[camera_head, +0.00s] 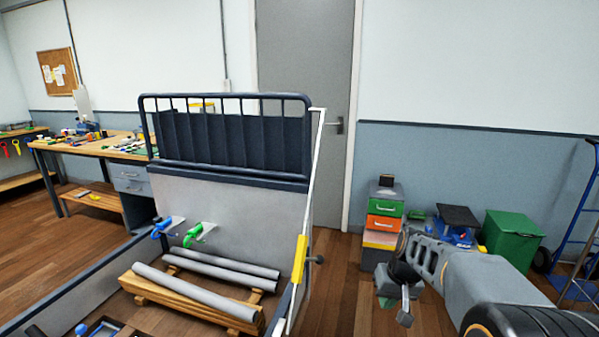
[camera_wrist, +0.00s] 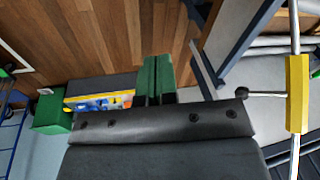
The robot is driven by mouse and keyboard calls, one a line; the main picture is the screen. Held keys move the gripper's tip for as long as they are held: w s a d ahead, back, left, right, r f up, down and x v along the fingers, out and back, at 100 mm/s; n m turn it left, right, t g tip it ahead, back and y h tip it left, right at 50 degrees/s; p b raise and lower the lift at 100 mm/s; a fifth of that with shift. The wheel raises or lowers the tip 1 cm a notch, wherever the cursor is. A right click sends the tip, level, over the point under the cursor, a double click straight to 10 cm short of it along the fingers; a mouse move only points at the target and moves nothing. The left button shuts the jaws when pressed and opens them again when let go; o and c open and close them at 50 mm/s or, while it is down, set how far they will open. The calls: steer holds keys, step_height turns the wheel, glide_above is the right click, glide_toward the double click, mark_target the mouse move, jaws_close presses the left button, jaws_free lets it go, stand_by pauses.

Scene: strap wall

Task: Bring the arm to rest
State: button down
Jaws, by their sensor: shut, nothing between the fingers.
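My arm (camera_head: 450,268) reaches in from the lower right in the head view, over the floor. My gripper (camera_wrist: 154,78) shows in the wrist view as two green-faced fingers side by side beyond a dark bar with screws. The fingers are together and empty. In the head view my gripper is at the left end of the arm, partly hidden by it. A yellow sleeve (camera_head: 299,258) on a pale strap or bar stands left of my gripper and apart from it. It also shows in the wrist view (camera_wrist: 297,93), with a black knob (camera_wrist: 242,92) beside it.
A cart-like frame with a dark rail (camera_head: 225,97) and grey tubes (camera_head: 200,292) stands left of the arm. Stacked drawer boxes (camera_head: 383,212), a green bin (camera_head: 512,238) and a blue hand truck (camera_head: 578,215) are behind. A workbench (camera_head: 105,148) is at far left. Some wooden floor is clear.

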steer(key=s+a+r+t+h+p, duration=0.1)
steer(key=s+a+r+p, duration=0.1)
steer(key=s+r+p, duration=0.3)
steer(key=s+a+r+h+p, duration=0.1)
steer(key=s+a+r+p, duration=0.1)
steer(key=s+r+p, duration=0.4)
steer(key=s+r, duration=0.4)
steer(key=s, duration=0.1)
steer(key=shift+a+n+t, duration=0.4)
steer(key=shift+s+f, duration=0.1)
